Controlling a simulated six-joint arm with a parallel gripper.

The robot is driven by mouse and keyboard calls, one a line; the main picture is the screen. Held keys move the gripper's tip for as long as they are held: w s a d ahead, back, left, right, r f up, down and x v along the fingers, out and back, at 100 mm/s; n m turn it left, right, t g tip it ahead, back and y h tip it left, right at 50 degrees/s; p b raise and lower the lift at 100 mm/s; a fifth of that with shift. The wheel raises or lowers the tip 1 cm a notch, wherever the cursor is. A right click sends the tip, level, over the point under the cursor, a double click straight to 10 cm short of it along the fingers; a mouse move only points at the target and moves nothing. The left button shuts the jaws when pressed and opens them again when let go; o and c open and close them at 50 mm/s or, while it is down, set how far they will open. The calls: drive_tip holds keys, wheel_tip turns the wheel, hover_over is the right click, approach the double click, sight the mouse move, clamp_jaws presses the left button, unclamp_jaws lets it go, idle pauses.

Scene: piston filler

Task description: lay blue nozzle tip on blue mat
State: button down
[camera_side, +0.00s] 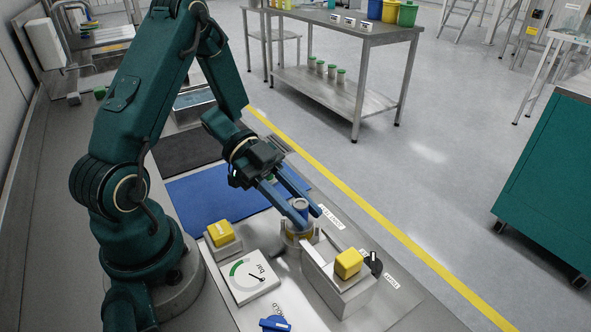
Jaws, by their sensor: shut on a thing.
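My gripper (308,213) reaches down toward the lower right with its two blue fingers shut on the blue nozzle tip (300,203). The tip shows as a small blue-grey round piece between the fingers, partly hidden by them. It is at the top of a round metal fitting with a yellowish band (298,235); I cannot tell whether it still touches the fitting. The blue mat (205,198) lies flat on the bench to the left of the gripper, and my arm hangs over its right part. The visible part of the mat is bare.
A yellow block on a grey base (220,233), a white dial gauge (248,277) and a grey housing with a yellow block (348,263) and black knob (374,262) crowd the fitting. A blue piece (275,323) is at the front edge. A dark mat (187,150) lies behind the blue one.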

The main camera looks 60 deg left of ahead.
sight(295, 204)
drive_tip(key=c, duration=0.6)
unclamp_jaws()
drive_tip(key=shift+f, duration=0.1)
drive_tip(key=shift+c, duration=0.2)
drive_tip(key=v, duration=0.4)
drive_tip(key=shift+o, duration=0.4)
drive_tip(key=shift+s+a, duration=0.2)
drive_tip(key=shift+a, duration=0.3)
